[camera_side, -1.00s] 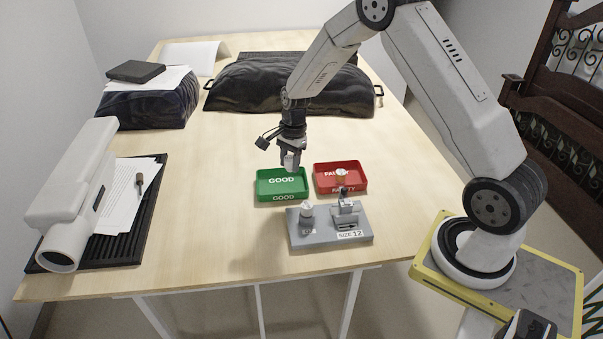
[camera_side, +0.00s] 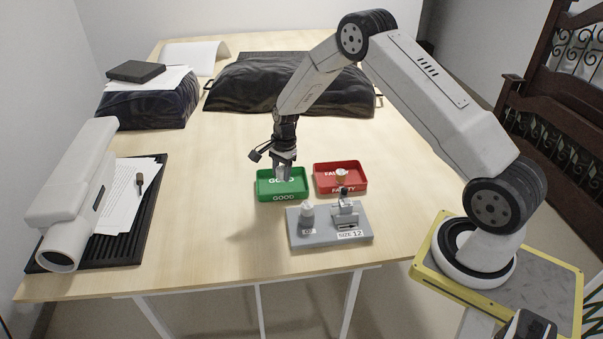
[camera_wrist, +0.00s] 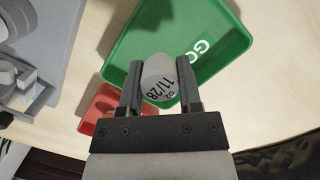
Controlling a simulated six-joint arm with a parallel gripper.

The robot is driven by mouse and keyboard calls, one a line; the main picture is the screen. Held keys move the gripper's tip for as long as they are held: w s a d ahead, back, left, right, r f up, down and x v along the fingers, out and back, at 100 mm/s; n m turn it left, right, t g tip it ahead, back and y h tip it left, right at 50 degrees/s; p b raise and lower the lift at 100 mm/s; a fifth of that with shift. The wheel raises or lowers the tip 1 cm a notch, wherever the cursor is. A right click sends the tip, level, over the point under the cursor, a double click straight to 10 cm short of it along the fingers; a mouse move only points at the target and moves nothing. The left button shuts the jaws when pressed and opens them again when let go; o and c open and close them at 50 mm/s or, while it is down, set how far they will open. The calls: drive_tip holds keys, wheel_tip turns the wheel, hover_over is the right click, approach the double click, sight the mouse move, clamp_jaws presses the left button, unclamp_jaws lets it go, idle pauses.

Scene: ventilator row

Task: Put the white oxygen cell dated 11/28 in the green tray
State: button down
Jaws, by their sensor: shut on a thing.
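The white oxygen cell (camera_wrist: 160,78) marked 11/28 is between the two jaws of my gripper (camera_wrist: 160,90) in the wrist view. My gripper is shut on it. In the side view my gripper (camera_side: 282,176) is low over the green tray (camera_side: 283,197), which is labelled GOOD. The green tray also shows behind the cell in the wrist view (camera_wrist: 130,50). The cell is hardly visible in the side view, and I cannot tell whether it touches the tray floor.
A red tray (camera_side: 360,190) labelled FAULTY stands right of the green one and holds a pale cell (camera_side: 341,176).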

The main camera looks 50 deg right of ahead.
drive_tip(key=shift+f, duration=0.9)
drive_tip(key=shift+f, duration=0.55)
drive_tip(key=shift+c, duration=1.4)
unclamp_jaws()
drive_tip(key=shift+r, duration=0.15)
wheel_tip(320, 180, up, 13)
drive_tip(key=d, duration=0.1)
drive_tip(key=shift+d, duration=0.4)
drive_tip(key=shift+s, duration=0.1)
